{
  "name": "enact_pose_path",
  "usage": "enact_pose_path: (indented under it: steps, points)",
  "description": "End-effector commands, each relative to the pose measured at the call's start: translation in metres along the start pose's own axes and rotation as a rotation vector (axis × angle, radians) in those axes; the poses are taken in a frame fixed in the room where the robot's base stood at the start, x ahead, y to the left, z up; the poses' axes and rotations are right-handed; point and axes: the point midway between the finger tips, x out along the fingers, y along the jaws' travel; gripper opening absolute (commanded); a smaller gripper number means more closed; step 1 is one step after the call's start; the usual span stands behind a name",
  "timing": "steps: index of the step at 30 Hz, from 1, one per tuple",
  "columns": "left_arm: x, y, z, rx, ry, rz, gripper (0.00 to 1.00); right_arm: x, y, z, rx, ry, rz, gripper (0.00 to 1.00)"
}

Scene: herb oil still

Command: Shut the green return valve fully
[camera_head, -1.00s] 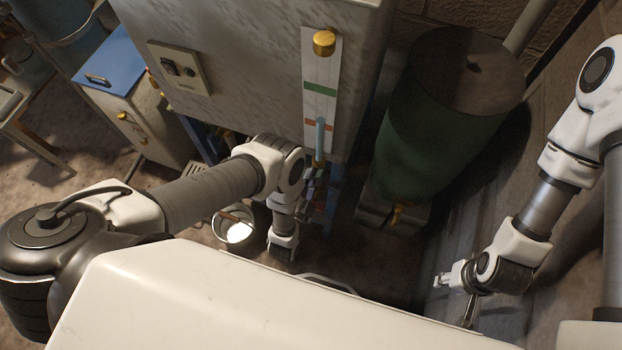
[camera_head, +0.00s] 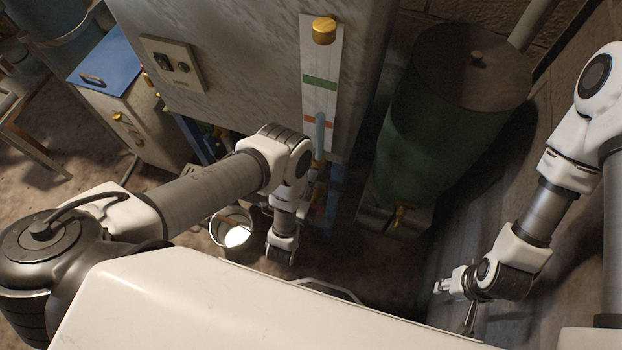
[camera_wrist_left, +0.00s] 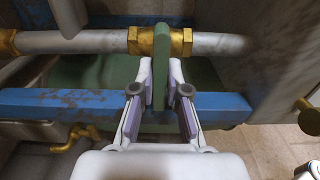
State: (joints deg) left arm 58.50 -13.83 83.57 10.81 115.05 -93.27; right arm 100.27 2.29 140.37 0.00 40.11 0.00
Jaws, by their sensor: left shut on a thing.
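The green return valve lever (camera_wrist_left: 162,52) shows in the left wrist view, at a brass fitting (camera_wrist_left: 142,41) on a grey pipe. From this angle the lever lies across the pipe's line. My left gripper (camera_wrist_left: 161,82) has one finger on each side of the lever and is shut on it. In the head view the valve is not clearly visible, being behind my left arm beside the still. My right gripper (camera_head: 441,286) is low at the right, away from the still; its jaws are too small to read.
A blue frame bar (camera_wrist_left: 50,104) crosses below the pipe, with a brass tap (camera_wrist_left: 75,137) at lower left. In the head view, a metal bucket (camera_head: 215,229) stands left of my left wrist. A dark green drum (camera_head: 432,140) stands right of the still (camera_head: 255,60).

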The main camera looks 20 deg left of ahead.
Motion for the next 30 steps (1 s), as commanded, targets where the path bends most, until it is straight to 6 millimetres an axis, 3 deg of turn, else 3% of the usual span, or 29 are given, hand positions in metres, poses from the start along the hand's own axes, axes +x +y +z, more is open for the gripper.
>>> enact_pose_path:
  steps: [16, 18, 19, 30]
  points:
    - [0.0034, -0.0027, 0.0016, 0.036, -0.005, -0.009, 0.0, 0.0004, 0.0, 0.0, 0.0, 0.0, 0.0, 0.4]
    - [0.0033, -0.0027, 0.0015, 0.035, -0.004, -0.01, 0.32, 0.0004, 0.0, 0.0, 0.0, 0.0, 0.0, 0.4]
    - [0.0031, -0.0025, 0.0014, 0.035, -0.004, -0.009, 0.39, 0.0004, 0.0, 0.0, 0.0, 0.0, 0.0, 0.4]
    - [0.0011, -0.001, 0.0005, 0.033, -0.002, -0.004, 0.39, 0.0005, 0.0, 0.0, 0.0, 0.0, 0.0, 0.4]
